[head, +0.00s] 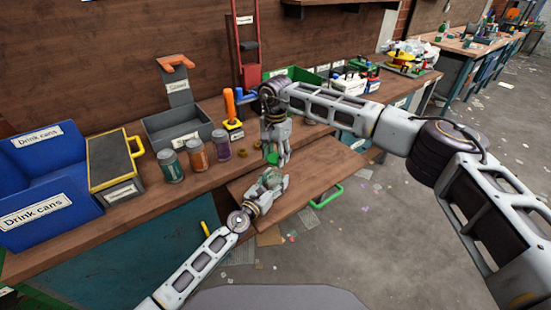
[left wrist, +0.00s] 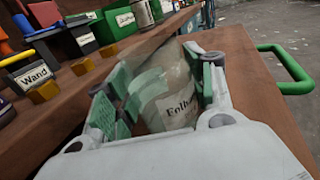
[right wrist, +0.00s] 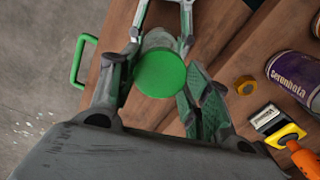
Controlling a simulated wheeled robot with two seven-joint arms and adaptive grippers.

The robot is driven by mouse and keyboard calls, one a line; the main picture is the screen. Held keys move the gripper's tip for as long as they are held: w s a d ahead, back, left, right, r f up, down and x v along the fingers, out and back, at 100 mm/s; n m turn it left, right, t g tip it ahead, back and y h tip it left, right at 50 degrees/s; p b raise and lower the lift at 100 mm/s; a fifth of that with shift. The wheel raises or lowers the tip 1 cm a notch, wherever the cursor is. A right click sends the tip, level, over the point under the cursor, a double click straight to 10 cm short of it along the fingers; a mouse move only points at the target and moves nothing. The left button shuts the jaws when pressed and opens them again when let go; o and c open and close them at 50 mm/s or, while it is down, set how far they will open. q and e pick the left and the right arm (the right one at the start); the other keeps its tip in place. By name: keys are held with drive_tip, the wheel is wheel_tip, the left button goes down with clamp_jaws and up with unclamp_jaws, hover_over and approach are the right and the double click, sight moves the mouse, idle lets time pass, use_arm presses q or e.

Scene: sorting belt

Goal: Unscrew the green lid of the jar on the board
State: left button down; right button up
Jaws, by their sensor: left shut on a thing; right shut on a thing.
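The jar (left wrist: 178,108), clear with a pale label, is between the fingers of my left gripper (head: 272,181), which is shut on it over the brown board (head: 318,178). My left gripper's fingers also show in the left wrist view (left wrist: 165,88). The round green lid (right wrist: 160,74) is between the fingers of my right gripper (right wrist: 152,90), which is shut on it. In the head view my right gripper (head: 277,158) points down just above the jar. I cannot tell from these views whether the lid still touches the jar; its rim is mostly hidden.
Several cans, among them a purple one (head: 221,145), stand on the bench left of the board. A grey bin (head: 178,128) and blue bins (head: 45,165) stand farther left. A green handle (head: 327,196) sticks out at the board's right edge. The board's right part is clear.

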use_arm(q)
drive_tip(key=shift+c, duration=2.4)
unclamp_jaws()
drive_tip(key=shift+s+a, duration=0.1)
drive_tip(key=shift+s, duration=0.05)
drive_tip(key=shift+v, duration=5.8)
drive_tip(key=shift+a, duration=0.1)
